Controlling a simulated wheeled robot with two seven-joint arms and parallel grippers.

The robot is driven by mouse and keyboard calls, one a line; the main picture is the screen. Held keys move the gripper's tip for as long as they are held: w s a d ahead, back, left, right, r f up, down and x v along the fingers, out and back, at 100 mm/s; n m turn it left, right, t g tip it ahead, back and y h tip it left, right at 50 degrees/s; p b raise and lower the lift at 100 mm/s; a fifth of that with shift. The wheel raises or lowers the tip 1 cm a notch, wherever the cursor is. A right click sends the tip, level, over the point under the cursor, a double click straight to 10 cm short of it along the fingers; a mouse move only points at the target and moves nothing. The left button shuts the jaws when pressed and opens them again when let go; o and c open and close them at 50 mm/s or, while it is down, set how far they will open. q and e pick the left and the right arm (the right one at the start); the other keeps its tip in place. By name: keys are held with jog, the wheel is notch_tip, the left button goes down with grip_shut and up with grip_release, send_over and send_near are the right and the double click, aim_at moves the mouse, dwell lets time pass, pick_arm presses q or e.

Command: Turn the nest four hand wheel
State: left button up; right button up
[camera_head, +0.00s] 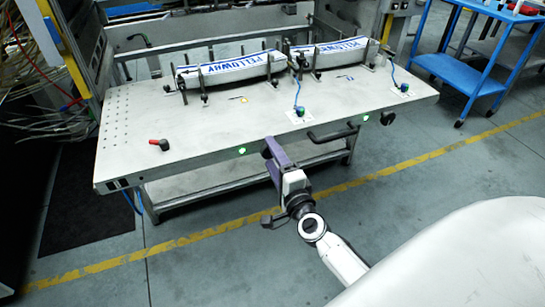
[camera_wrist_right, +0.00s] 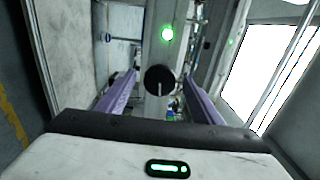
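A round black knob with a pale line on its face (camera_wrist_right: 159,80) shows in the right wrist view, below a green light; it looks like the hand wheel. I cannot read a nest number on it. My right gripper (camera_head: 271,150) is at the front edge of the grey bench (camera_head: 180,115) in the head view. Its two purple fingers are spread on either side of the knob in the wrist view, with gaps visible. The gripper is open and not closed on anything. In the head view the knob is hidden behind the gripper. My left gripper is not in view.
On the bench, two white label stacks with blue print (camera_head: 235,68) stand between black posts. A black bar handle (camera_head: 333,133) juts from the front edge, right of the gripper. A red-black lever (camera_head: 160,144) lies at left. A blue cart (camera_head: 460,73) stands at right.

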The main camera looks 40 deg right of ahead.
jog(key=v, duration=1)
jog(key=shift+s, duration=0.15)
jog(key=shift+a, duration=0.1)
dwell(0.6)
